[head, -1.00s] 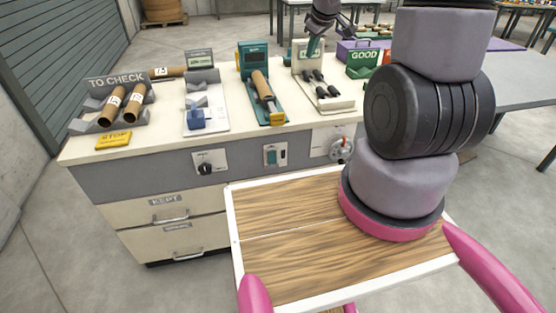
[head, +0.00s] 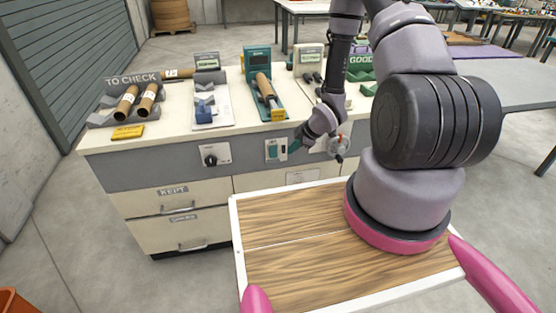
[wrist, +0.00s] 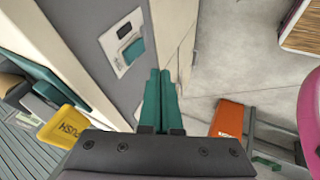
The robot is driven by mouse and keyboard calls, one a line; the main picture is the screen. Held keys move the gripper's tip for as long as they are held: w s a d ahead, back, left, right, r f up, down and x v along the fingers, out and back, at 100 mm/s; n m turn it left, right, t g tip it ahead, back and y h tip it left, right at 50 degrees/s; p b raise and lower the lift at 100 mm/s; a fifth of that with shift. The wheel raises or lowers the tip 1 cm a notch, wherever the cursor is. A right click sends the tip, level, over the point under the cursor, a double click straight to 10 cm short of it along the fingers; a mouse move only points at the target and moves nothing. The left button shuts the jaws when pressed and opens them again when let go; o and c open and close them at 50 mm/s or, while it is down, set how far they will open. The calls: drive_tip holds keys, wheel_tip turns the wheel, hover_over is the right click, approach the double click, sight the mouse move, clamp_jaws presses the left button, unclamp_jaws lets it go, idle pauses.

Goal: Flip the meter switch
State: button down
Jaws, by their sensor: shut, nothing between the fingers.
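A switch plate with a teal rocker (head: 275,149) is set in the grey front panel of the bench, below the teal meter (head: 257,58). In the wrist view the teal rocker (wrist: 132,51) shows on its pale plate, up and left of my fingers. My gripper (head: 294,146) has teal fingers and is at the panel front, just right of the plate in the head view. In the wrist view my gripper (wrist: 160,72) has its fingers side by side, shut and empty. I cannot tell whether they touch the panel; they look apart from the rocker.
A black rotary knob (head: 211,160) is on the panel to the left. A red and grey handle (head: 338,145) is to the right, close to my wrist. A yellow PUSH block (wrist: 66,126) sticks out at the bench edge.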

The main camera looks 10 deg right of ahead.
sight(277, 156)
drive_tip(key=shift+s+a+f, duration=0.1)
drive_tip(key=shift+s+f, duration=0.1)
drive_tip(key=shift+f, duration=0.1)
drive_tip(key=shift+w+a+f, duration=0.6)
drive_tip(key=shift+w+f, duration=0.8)
drive_tip(key=shift+f, duration=0.05)
drive_tip(key=shift+w+a+f, duration=0.6)
drive_tip(key=shift+w+f, duration=0.8)
drive_tip(key=shift+w+a+f, duration=0.6)
drive_tip(key=shift+w+f, duration=0.8)
drive_tip(key=shift+f, duration=0.05)
